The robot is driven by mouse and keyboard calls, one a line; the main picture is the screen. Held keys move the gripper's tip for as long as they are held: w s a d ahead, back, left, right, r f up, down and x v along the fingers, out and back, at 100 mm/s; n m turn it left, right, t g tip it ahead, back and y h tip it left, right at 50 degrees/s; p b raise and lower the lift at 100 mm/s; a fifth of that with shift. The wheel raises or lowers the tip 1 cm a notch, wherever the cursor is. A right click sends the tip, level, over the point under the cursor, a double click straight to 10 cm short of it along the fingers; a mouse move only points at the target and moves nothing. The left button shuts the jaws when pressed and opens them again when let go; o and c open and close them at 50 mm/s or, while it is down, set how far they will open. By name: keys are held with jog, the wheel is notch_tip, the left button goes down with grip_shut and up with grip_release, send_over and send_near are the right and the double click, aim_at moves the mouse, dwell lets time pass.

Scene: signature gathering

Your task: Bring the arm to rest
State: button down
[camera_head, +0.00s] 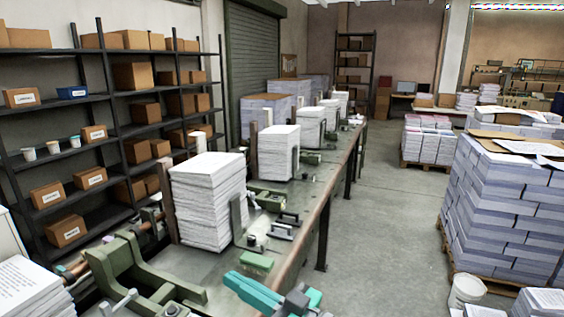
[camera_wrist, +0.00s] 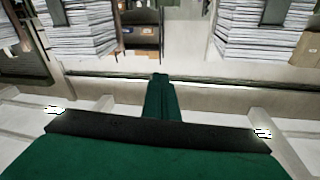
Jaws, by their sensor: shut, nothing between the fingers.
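My gripper (camera_wrist: 160,85) shows in the wrist view, its green fingers together at the middle above a dark crossbar and a wide green body. It is shut, with nothing between the fingertips. Paper stacks show beyond it at the upper left (camera_wrist: 78,30) and the upper right (camera_wrist: 262,32), apart from the fingers. A pale edge or rail runs across just beyond the fingertips; I cannot tell how far off it is.
A long workbench (camera_head: 312,205) carries paper stacks (camera_head: 208,200) and green clamp fixtures (camera_head: 135,268). Dark shelves with boxes (camera_head: 68,230) stand at the left. A tall paper pile (camera_head: 505,215) and a white bucket (camera_head: 467,290) stand at the right. The aisle floor (camera_head: 390,230) is clear.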

notch_tip(320, 180, down, 16)
jog(key=w+d+f+m+t+h, duration=0.1)
jog(key=d+m+t+h, duration=0.1)
jog(key=m+t+h, duration=0.65)
jog(key=s+d+f+m+g+h, duration=0.25)
jog(key=s+f+m+h, duration=0.35)
jog(key=f, duration=0.6)
jog(key=s+d+f+h, duration=0.1)
jog(key=s+f, duration=0.2)
jog(key=s, duration=0.4)
jog(key=s+d+f+h, duration=0.1)
jog(key=s+d+f, duration=0.1)
jog(key=s+f, duration=0.35)
jog(key=s+r+n, duration=0.1)
jog(key=s+n, duration=0.1)
jog(key=s, duration=0.6)
jog(key=s+r+n, duration=0.2)
jog(key=s, duration=0.6)
jog(key=shift+d+r+n, duration=0.3)
jog(key=shift+n, duration=0.05)
